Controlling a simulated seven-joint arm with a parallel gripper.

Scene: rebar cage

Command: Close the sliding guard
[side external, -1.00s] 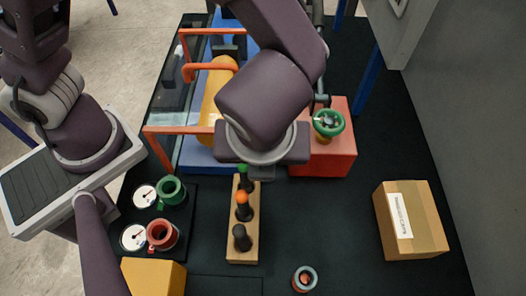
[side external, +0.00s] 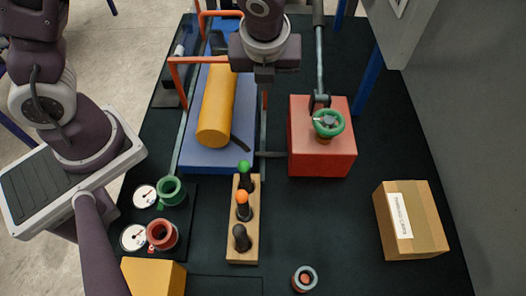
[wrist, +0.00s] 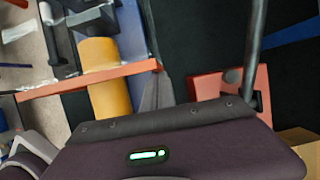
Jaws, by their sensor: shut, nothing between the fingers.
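The sliding guard (side external: 201,60) is an orange frame standing over the far part of the blue bed (side external: 220,160). A yellow cylinder (side external: 213,115) lies on the bed, and its near end is in front of the guard's front bar. My gripper (side external: 264,76) is shut and empty at the right part of that bar, hiding some of it. I cannot tell whether they touch. In the wrist view the orange bar (wrist: 92,80) crosses the yellow cylinder (wrist: 108,98).
A red block (side external: 320,160) with a green handwheel (side external: 342,126) stands right of the bed. A wooden holder (side external: 241,253) with knobbed pegs, gauges, and a cardboard box (side external: 425,230) are nearer. The dark table between holder and box is mostly clear.

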